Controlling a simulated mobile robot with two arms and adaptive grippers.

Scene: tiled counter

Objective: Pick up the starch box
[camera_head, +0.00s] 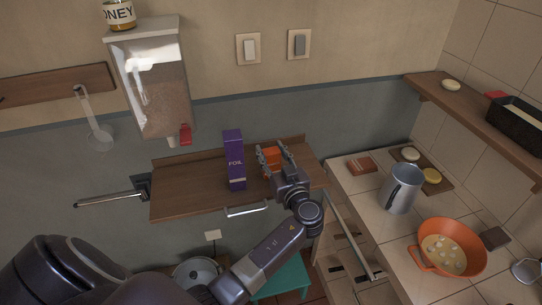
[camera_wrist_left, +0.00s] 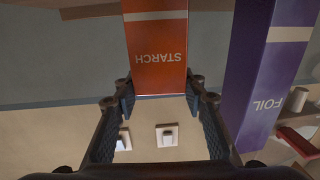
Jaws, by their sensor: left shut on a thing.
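The orange starch box (camera_head: 272,158) is on the wooden wall shelf (camera_head: 190,197), with the purple foil box (camera_head: 234,163) standing to its left. My left gripper (camera_head: 272,151) reaches in from the front and is shut on the starch box, one finger on each side. In the left wrist view, which looks upside down, the starch box (camera_wrist_left: 158,50) is between the fingertips (camera_wrist_left: 159,88) with its label showing. The foil box (camera_wrist_left: 264,80) is close by on the right there, apart from the fingers. My right gripper is not in view.
A clear dispenser (camera_head: 150,85) hangs on the wall above the shelf's left part. At the right, a tiled counter (camera_head: 375,240) bears a metal jug (camera_head: 401,189) and an orange colander-like pot (camera_head: 448,262). A higher shelf (camera_head: 470,105) is on the right wall.

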